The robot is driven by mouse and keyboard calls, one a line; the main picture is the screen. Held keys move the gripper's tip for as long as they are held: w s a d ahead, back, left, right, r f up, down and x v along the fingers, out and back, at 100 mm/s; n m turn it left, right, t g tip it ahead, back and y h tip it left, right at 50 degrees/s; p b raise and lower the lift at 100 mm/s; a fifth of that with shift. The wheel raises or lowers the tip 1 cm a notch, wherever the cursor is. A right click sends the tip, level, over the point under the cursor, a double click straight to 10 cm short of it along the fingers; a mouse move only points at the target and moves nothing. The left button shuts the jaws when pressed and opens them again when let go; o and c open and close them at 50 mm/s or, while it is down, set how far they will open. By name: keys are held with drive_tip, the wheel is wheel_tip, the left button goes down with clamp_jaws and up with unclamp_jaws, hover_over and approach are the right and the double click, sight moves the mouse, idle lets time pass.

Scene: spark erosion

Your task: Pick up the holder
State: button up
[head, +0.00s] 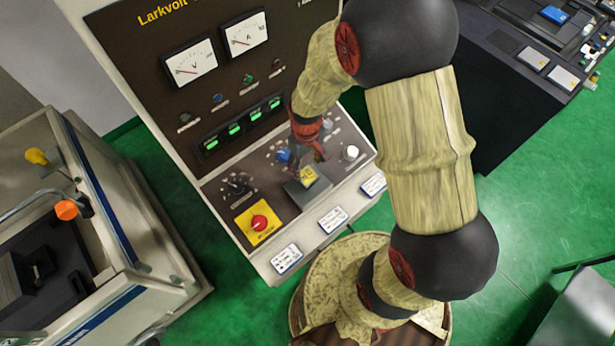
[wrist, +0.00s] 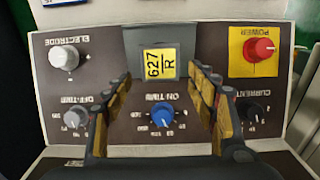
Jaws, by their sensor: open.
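The holder (head: 296,194) appears to be a grey block with a yellow label, sitting on the sloping control panel near its front edge. In the wrist view the holder (wrist: 134,40) is at the top middle, and its label reads 627/R. My gripper (head: 315,156) is just above and behind the holder in the head view, partly hidden by my own arm. In the wrist view my gripper (wrist: 160,80) is open, its two fingers apart on either side of the label's lower end. Nothing is between the fingers except the view of the panel, and contact with the holder cannot be told.
A red power knob (head: 259,222) on a yellow plate, a blue knob (wrist: 161,115), a white knob (head: 352,152) and a black knob (head: 237,184) surround the holder. White labelled cards (head: 333,219) line the front ledge. A machine with an orange knob (head: 66,210) stands at left.

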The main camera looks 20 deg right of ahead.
sight(307, 175)
drive_tip(key=f, duration=0.2)
drive_tip(key=f+p, duration=0.1)
drive_tip(key=f, duration=0.3)
drive_tip(key=shift+s+p, duration=0.3)
drive_tip(key=shift+p, duration=0.1)
drive_tip(key=shift+w+f, duration=0.1)
drive_tip(key=shift+f, duration=0.45)
drive_tip(key=shift+c, duration=0.3)
drive_tip(key=c, duration=1.4)
drive_tip(key=shift+r, duration=0.15)
drive_tip(key=shift+w+r+b, duration=0.1)
drive_tip(key=shift+r+b, duration=0.25)
drive_tip(key=shift+r, duration=0.25)
drive_tip(key=s+r+b, duration=0.1)
drive_tip(key=s+r, duration=0.3)
drive_tip(key=s+r+b, duration=0.1)
drive_tip(key=s+r, duration=0.2)
drive_tip(key=s, duration=0.2)
drive_tip(key=s+r+b, duration=0.1)
drive_tip(key=s+r, duration=0.3)
drive_tip(key=s, duration=0.1)
drive_tip(key=shift+s+r, duration=0.15)
drive_tip(key=shift+r, duration=0.15)
